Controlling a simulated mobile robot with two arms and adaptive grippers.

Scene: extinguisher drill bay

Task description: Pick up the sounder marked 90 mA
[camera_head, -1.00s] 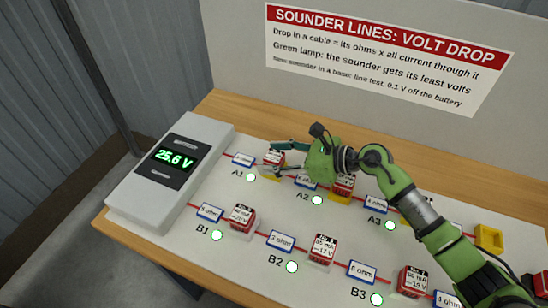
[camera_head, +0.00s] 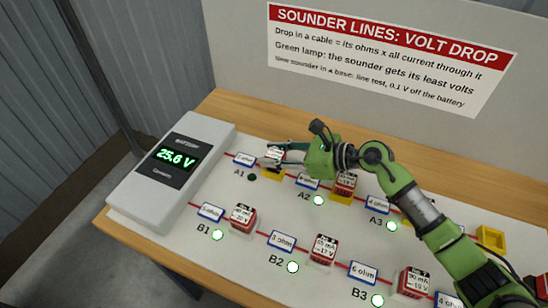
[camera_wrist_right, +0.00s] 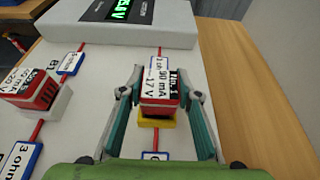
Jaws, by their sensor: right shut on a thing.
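A red and black sounder (camera_head: 273,156) with a white label is at the A1 position. In the right wrist view this sounder (camera_wrist_right: 160,90) reads No. 1, 90 mA, 17 V. My right gripper (camera_head: 275,158) is shut on it, one teal finger on each side. Its yellow base (camera_wrist_right: 156,122) shows just below it, and the sounder looks slightly raised off it. The lamp at A1 (camera_head: 252,177) is dark. Another sounder (camera_head: 415,282), No. 7 at B3, also seems to read 90 mA. My left gripper is not in view.
A battery box (camera_head: 172,165) reading 25.6 V stands at the left. Sounders stand at A2 (camera_head: 344,187), B1 (camera_head: 243,218) and B2 (camera_head: 323,249). An empty yellow base (camera_head: 491,238) is at the right. A sign panel (camera_head: 390,55) stands behind the bench.

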